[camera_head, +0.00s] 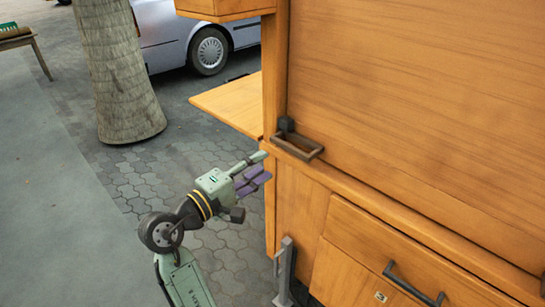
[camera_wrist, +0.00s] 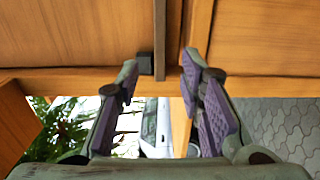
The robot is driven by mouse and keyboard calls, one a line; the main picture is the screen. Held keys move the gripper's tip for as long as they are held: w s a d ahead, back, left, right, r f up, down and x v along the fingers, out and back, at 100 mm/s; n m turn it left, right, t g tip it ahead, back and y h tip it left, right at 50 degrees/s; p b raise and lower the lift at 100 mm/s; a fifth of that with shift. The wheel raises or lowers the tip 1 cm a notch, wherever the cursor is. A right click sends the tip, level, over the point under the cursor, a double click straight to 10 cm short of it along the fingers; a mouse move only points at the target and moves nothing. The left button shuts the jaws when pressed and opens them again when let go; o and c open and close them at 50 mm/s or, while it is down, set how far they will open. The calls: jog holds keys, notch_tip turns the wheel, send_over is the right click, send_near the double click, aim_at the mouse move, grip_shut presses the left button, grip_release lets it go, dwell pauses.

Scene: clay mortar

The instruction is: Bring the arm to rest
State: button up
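My gripper (camera_head: 260,168) is at the left front corner of a wooden cabinet (camera_head: 400,80), near its ledge. In the wrist view my gripper (camera_wrist: 158,72) has its purple-padded fingers apart, with nothing between them. The cabinet (camera_wrist: 80,40) fills the top of that view, beyond the fingertips. Whether a fingertip touches the cabinet I cannot tell. My arm rises from the bottom of the head view, bent at the wrist.
A dark rectangular fitting (camera_head: 298,146) with a small block is on the ledge. A drawer with a dark handle (camera_head: 413,283) and a grey upright handle (camera_head: 285,270) are below. A wooden side shelf (camera_head: 235,103) juts left. Paving, a trunk (camera_head: 118,75) and a car (camera_head: 180,30) lie beyond.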

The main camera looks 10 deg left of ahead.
jog(key=shift+v, duration=0.8)
